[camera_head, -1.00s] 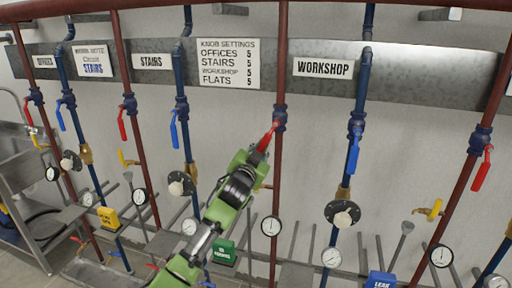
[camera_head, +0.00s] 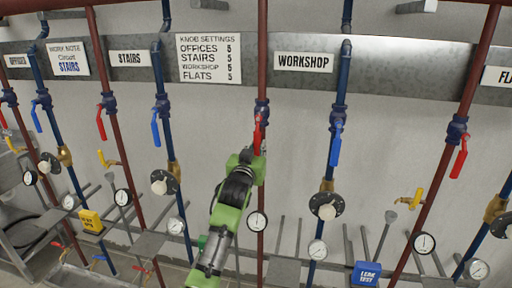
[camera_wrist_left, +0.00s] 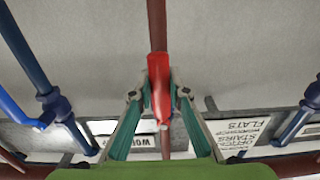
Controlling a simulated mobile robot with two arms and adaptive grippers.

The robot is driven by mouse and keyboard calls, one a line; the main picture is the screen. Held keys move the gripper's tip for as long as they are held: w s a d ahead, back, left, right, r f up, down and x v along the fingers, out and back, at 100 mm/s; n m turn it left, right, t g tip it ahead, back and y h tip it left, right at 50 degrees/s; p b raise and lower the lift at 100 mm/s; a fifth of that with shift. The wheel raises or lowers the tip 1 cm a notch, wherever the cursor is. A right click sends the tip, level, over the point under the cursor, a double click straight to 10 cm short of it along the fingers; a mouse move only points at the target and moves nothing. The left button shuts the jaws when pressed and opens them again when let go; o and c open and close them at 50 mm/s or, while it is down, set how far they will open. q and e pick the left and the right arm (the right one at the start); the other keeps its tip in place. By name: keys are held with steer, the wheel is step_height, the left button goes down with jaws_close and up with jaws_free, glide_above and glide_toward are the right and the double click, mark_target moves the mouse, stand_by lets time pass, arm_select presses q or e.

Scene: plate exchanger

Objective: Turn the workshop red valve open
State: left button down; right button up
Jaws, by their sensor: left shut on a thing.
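The workshop red valve handle (camera_head: 258,134) is on the red pipe just left of the WORKSHOP sign (camera_head: 303,62). The handle now hangs nearly straight down along the pipe. My left gripper (camera_head: 254,150) is at the handle, with its green arm coming up from below. In the left wrist view the red handle (camera_wrist_left: 159,85) sits between the two teal fingers of my left gripper (camera_wrist_left: 160,92), which is shut on it. The valve body is partly hidden there. My right gripper is in neither view.
A blue-handled valve (camera_head: 336,140) is on the blue pipe to the right. Another red handle (camera_head: 459,158) hangs farther right. A pressure gauge (camera_head: 257,221) sits close beside my left arm, and a round dial (camera_head: 326,206) is to its right.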

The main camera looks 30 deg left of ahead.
arm_select(q)
steer(key=shift+d+f, duration=0.1)
steer(key=c, duration=1.9)
jaws_free()
steer(key=v, duration=1.2)
